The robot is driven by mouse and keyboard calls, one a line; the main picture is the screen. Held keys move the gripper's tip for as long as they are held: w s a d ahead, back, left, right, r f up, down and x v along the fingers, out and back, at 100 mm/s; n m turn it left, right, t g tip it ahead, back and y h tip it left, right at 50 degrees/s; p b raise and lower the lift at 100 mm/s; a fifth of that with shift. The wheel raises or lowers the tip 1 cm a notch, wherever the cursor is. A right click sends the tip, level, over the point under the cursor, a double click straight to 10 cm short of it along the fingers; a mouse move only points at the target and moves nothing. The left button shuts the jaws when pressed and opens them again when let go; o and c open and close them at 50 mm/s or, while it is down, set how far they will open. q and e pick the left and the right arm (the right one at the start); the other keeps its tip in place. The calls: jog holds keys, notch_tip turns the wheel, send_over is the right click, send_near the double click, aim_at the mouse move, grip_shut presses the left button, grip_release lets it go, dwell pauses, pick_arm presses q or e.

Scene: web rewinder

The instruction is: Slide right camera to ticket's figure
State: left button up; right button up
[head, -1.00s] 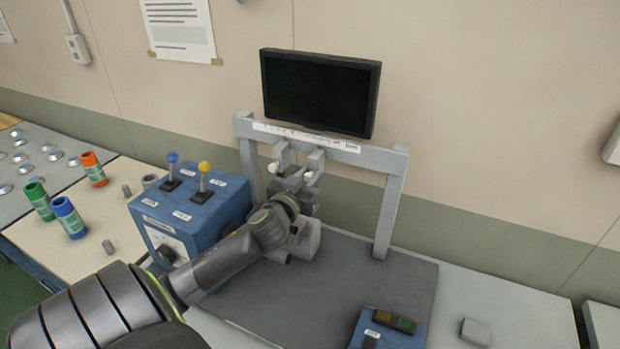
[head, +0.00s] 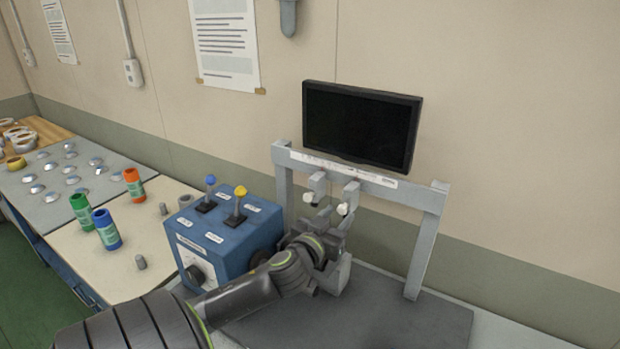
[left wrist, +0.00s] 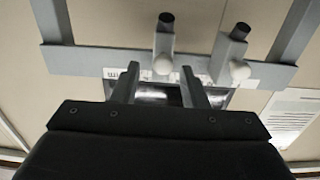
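Two small grey cameras hang from the crossbar of a grey gantry (head: 428,235): the left camera (head: 318,186) and the right camera (head: 350,194). Each has a white knob. A white scale strip (head: 340,167) runs along the crossbar; its figures are too small to read. My left gripper (head: 334,217) is just below the cameras. In the left wrist view, which is turned about, my left gripper (left wrist: 158,75) has its fingers apart, with the right camera (left wrist: 163,42) ahead between them and the left camera (left wrist: 237,45) off to the side. I see no grip on either. I cannot identify the ticket.
A black monitor (head: 361,125) is behind the gantry. A blue control box (head: 222,240) with two levers stands left of my forearm. Blue (head: 106,229), green (head: 82,211) and orange (head: 133,184) cylinders stand further left. A printed sheet (head: 226,40) hangs on the wall.

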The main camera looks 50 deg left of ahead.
pick_arm(q)
jog(key=b+v, duration=0.2)
jog(key=v, duration=1.1)
jog(key=shift+s, duration=0.35)
